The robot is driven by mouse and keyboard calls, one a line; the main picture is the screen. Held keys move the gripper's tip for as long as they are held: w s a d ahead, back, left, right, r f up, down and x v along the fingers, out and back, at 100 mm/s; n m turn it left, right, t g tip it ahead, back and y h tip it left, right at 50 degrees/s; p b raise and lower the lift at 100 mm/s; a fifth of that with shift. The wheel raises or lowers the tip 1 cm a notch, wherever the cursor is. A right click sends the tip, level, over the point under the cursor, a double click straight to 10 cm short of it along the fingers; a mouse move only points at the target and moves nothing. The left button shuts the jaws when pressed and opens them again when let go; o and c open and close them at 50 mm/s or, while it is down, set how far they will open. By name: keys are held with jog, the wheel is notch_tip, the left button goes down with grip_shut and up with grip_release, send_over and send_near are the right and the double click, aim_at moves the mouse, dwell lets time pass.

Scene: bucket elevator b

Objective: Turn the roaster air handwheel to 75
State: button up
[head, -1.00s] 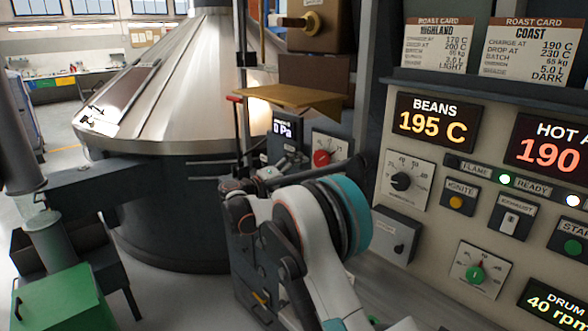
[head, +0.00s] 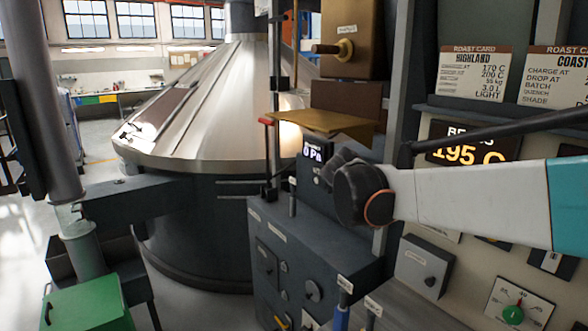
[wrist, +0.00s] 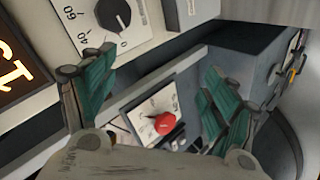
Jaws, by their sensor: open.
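A red round knob (wrist: 165,123) sits on a white dial plate (wrist: 148,112) with printed marks in the wrist view. It is the only red handwheel-like control there, but its label and scale are too small to read. My gripper (wrist: 160,62) is open, with a green-padded finger on each side of the picture. The knob shows between the fingers, beyond them, and nothing is held. In the head view, my gripper (head: 340,164) is partly hidden behind my own wrist, beside the 0 Pa display (head: 313,150). The arm hides the red knob in that view.
A black knob (wrist: 113,15) on a scaled dial is near the left finger. A grey box (head: 424,266) and green-knob dial (head: 513,313) are below my arm. A brass shelf (head: 322,122) overhangs the display. A dark cabinet (head: 340,262) stands below.

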jog(key=s+a+f+m+y, duration=0.1)
jog(key=s+f+y, duration=0.1)
jog(key=s, duration=0.8)
jog(key=s+a+f+y, duration=0.1)
jog(key=s+f+y, duration=0.2)
jog(key=s, duration=0.8)
jog(key=s+a+f+m+y, duration=0.1)
jog(key=s+f, duration=0.4)
jog(key=s, duration=0.5)
jog(key=shift+s+a+m+y, duration=0.25)
jog(key=shift+m+y, duration=0.05)
jog(key=shift+y, duration=0.5)
jog(key=shift+c, duration=0.5)
